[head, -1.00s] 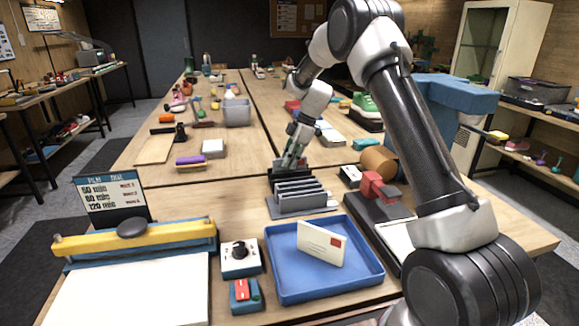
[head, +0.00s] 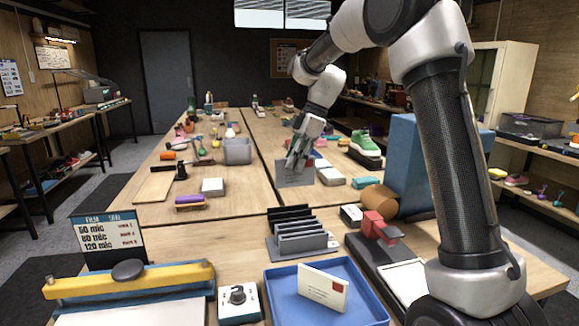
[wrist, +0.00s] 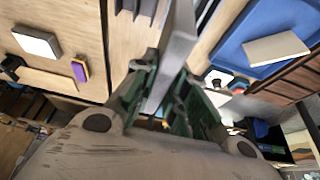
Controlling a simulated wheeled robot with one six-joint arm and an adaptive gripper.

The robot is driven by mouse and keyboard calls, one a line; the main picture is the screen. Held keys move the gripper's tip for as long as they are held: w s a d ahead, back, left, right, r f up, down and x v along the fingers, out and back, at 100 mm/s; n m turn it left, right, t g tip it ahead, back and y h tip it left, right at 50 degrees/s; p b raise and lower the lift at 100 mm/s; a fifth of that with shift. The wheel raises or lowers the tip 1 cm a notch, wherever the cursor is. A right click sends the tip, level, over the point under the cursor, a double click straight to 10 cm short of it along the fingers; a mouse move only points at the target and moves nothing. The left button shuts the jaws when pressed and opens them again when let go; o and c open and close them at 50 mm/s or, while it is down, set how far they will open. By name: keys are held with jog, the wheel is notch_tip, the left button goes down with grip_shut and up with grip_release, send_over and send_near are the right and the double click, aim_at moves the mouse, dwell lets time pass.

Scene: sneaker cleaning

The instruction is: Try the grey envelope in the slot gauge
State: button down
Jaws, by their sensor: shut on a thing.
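My gripper (head: 298,160) is shut on the grey envelope (head: 294,175) and holds it upright above the table, beyond the grey rack. In the wrist view the envelope (wrist: 179,45) is edge-on between the green finger pads. A grey rack (head: 303,240) with several upright dark plates stands on the near table, below and nearer than the envelope. I cannot tell for sure which item is the slot gauge; a small white block with a dark top (head: 351,215) stands right of the rack.
A blue tray (head: 279,292) with a white envelope (head: 323,288) lies in front of the rack. A red-and-black device (head: 378,226), a brown roll (head: 381,199) and a tall blue box (head: 408,160) stand right. A yellow-barred sealer (head: 125,281) is front left.

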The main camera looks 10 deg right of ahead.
jog(key=s+f, duration=0.4)
jog(key=s, duration=0.4)
notch_tip(320, 180, down, 7)
jog(key=shift+d+r, duration=0.15)
jog(key=shift+d, duration=0.15)
jog(key=shift+f, duration=0.6)
dwell(0.9)
jog(key=shift+r, duration=0.1)
jog(key=shift+r, duration=2.95)
jog(key=shift+w, duration=0.1)
